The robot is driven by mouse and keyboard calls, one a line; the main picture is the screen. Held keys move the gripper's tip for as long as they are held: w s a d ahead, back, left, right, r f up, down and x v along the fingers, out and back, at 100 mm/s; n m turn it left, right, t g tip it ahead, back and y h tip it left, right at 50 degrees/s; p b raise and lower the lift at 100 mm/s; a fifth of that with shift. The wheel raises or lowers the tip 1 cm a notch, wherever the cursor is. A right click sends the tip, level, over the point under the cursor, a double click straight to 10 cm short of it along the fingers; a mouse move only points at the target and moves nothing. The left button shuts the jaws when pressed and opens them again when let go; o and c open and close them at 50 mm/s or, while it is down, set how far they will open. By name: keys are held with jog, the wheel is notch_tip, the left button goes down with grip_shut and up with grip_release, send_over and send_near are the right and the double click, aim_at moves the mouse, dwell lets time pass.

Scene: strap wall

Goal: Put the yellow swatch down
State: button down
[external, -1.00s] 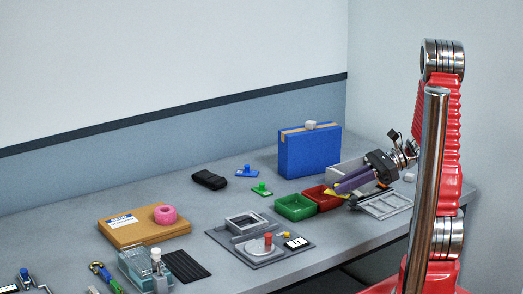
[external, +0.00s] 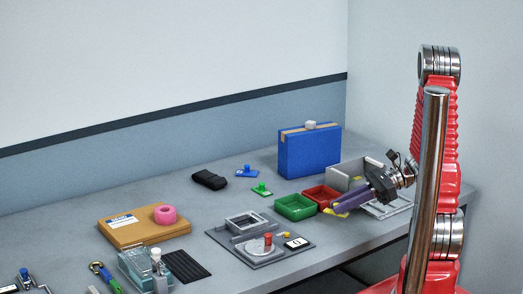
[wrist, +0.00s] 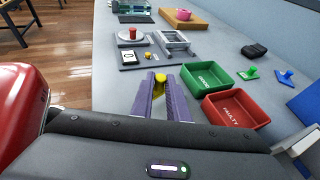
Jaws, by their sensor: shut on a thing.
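The yellow swatch (wrist: 159,84) is between the fingertips of my gripper (wrist: 161,85) in the wrist view, with its yellow knob showing. My gripper is shut on it. In the external view my gripper (external: 338,207) points left, and bits of yellow show at its tips. The fingers are by the front of the green GOOD tray (wrist: 206,75) and the red FAULTY tray (wrist: 237,108), on the table-edge side. I cannot tell how high the swatch is above the table. Both trays look empty.
A grey fixture plate (external: 262,257) with a red-knobbed dial and a small yellow piece (external: 287,234) lies left of the trays. Green (external: 262,189) and blue (external: 247,171) swatches lie behind. A blue box (external: 309,155) stands at the back. Bare table (wrist: 115,105) is beside my fingers.

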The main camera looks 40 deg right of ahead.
aim_at(341, 226)
jog(key=shift+f, duration=2.1)
jog(key=c, duration=1.7)
grip_release()
jog(key=shift+f, duration=0.1)
jog(key=v, duration=1.2)
